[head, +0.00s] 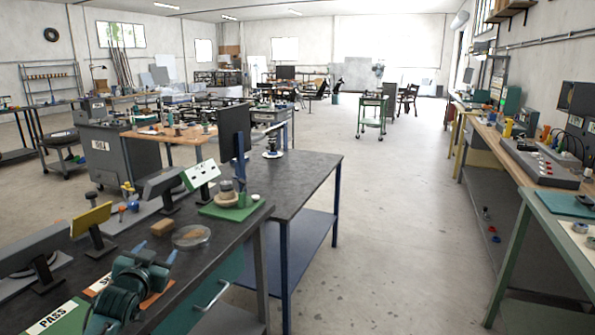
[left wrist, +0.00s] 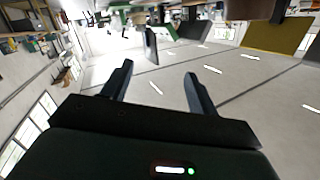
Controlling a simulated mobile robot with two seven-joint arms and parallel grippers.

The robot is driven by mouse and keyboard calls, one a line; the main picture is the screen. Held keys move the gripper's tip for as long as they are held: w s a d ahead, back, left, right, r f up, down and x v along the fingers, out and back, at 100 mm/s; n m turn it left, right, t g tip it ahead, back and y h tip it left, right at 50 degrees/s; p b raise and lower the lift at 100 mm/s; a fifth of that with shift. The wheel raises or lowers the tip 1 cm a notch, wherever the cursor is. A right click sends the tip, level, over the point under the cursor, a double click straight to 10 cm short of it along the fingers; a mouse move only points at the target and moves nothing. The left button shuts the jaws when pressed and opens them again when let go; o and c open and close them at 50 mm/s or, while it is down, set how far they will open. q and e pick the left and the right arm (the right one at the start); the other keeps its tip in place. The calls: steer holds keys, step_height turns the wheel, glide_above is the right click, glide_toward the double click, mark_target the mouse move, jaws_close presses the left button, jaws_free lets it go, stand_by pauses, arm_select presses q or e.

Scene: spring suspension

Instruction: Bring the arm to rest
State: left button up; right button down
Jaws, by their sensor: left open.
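My left gripper (head: 150,258) is low at the left in the head view, over the dark workbench (head: 245,222). It is near a small brown block (head: 162,227) and a round clear dish (head: 192,236); I cannot tell whether it touches the bench. In the left wrist view, my left gripper (left wrist: 157,76) shows two dark fingers spread apart with nothing between them. That view appears upside down, with the ceiling low in the picture. My right gripper is in neither view.
A green board (head: 229,210) with round parts, a tilted display (head: 200,173) and a yellow-faced display (head: 91,219) stand on the bench. A PASS mat (head: 55,318) lies in front. A second bench (head: 300,180) stands beyond. The floor (head: 390,220) at right is clear.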

arm_select(q)
steer(key=s+d+f+g+h, duration=0.1)
steer(key=s+d+f, duration=0.4)
steer(key=s+f, duration=0.2)
steer(key=s+d+f+g+h, duration=0.1)
steer(key=s+d+f, duration=0.4)
steer(key=s, duration=0.6)
steer(key=s+d+f+g+h, duration=0.2)
steer(key=s+d+f, duration=0.3)
steer(key=s+f, duration=0.3)
steer(key=shift+s+d+f+m+g, duration=0.3)
steer(key=shift+s+f+g, duration=0.1)
steer(key=shift+s, duration=0.5)
steer(key=shift+g+h, duration=0.3)
steer(key=shift+g, duration=0.3)
steer(key=s+d, duration=0.1)
steer(key=s, duration=0.2)
steer(key=s+d, duration=0.1)
steer(key=s, duration=0.2)
steer(key=s+d, duration=0.1)
steer(key=s, duration=0.2)
steer(key=shift+s+d+f, duration=0.2)
steer(key=shift+s+f, duration=0.1)
steer(key=shift+f, duration=0.1)
steer(key=shift+c, duration=0.3)
